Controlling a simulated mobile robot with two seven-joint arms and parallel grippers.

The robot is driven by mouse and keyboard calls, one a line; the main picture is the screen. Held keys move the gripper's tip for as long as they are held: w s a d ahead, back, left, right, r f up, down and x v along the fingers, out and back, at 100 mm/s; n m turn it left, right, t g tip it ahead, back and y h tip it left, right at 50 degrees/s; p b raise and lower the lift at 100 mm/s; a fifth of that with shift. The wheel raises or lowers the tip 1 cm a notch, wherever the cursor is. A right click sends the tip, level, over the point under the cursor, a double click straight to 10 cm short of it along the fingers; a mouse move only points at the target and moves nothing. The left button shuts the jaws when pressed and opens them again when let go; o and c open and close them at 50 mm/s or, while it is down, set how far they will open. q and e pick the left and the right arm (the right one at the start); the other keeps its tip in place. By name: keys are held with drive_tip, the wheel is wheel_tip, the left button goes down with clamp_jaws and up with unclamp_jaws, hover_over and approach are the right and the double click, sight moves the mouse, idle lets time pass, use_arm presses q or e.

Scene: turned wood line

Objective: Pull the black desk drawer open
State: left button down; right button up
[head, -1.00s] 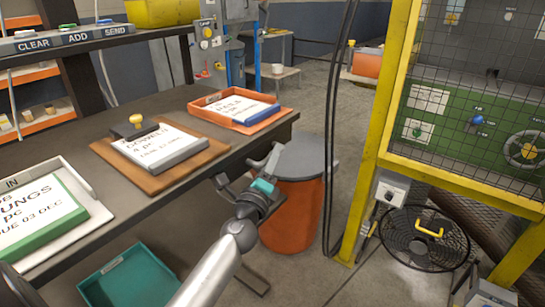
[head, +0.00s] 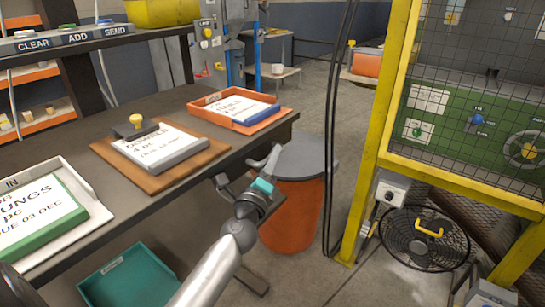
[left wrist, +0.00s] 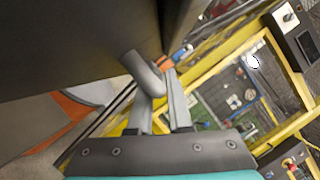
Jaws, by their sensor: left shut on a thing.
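My left gripper (head: 272,160) is at the right end of the workbench, just off its front edge, with its teal band showing. In the left wrist view its two fingers (left wrist: 160,88) are shut on a grey curved bar, the drawer handle (left wrist: 143,72). A broad dark surface (left wrist: 70,40) fills the upper left there and seems to be the black drawer's front. In the head view the drawer lies under the desk top (head: 240,150), and its front is hidden. I cannot tell how far it stands open. My right gripper is not in view.
An orange bin with a grey lid (head: 305,160) stands close behind the gripper. A yellow cage post (head: 375,150) and a fan (head: 425,240) are to the right. A teal tray (head: 128,276) is low at left. Trays with signs lie on the desk.

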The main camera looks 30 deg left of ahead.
use_arm(q)
drive_tip(key=shift+d, duration=0.1)
idle(0.4)
drive_tip(key=s+d+b, duration=0.1)
drive_tip(key=d, duration=1.5)
drive_tip(key=shift+b, duration=0.3)
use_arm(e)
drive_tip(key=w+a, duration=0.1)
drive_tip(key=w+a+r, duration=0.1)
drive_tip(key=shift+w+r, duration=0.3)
use_arm(q)
drive_tip(key=shift+s, duration=0.1)
drive_tip(key=c, duration=0.8)
unclamp_jaws()
drive_tip(key=shift+c, duration=0.2)
drive_tip(key=b+v, duration=0.2)
drive_tip(key=v, duration=1.3)
drive_tip(key=shift+s+b, duration=0.15)
drive_tip(key=shift+b, duration=0.15)
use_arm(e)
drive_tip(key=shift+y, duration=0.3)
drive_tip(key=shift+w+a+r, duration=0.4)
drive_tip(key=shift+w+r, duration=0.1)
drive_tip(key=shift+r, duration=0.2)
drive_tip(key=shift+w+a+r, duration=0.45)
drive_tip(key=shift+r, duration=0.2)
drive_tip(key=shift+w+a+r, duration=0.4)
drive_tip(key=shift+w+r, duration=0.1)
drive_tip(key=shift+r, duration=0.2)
